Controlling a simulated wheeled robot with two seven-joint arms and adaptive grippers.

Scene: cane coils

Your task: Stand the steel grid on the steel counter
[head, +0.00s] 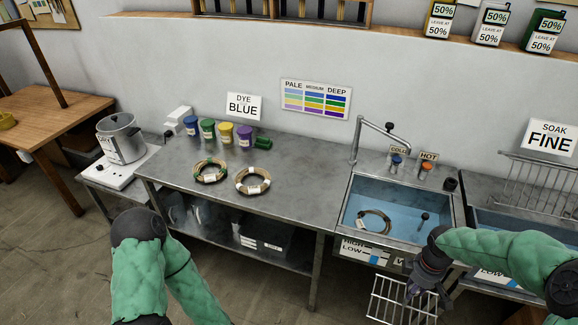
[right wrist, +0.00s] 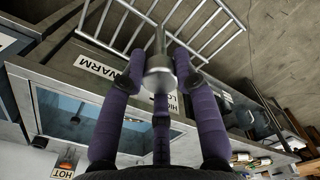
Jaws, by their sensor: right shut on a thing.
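The steel grid (head: 390,303), a rack of thin bars, hangs in front of the sink's front edge in the head view, partly cut off by the lower frame edge. My right gripper (head: 421,290) is shut on it. In the right wrist view the purple fingers (right wrist: 160,72) close around a grey metal handle, with the grid's bars (right wrist: 205,25) beyond them. The steel counter (head: 300,207) stands left of the grid, its front and right part bare. My left arm shows at lower left in the head view, but its gripper is out of frame.
On the counter lie two cane coils (head: 253,181), with dye pots (head: 226,133) behind. A sink (head: 402,226) holding a coil and a tap (head: 357,142) adjoin its right end. Another wire rack (head: 537,183) stands at the right sink. A pot (head: 121,139) stands far left.

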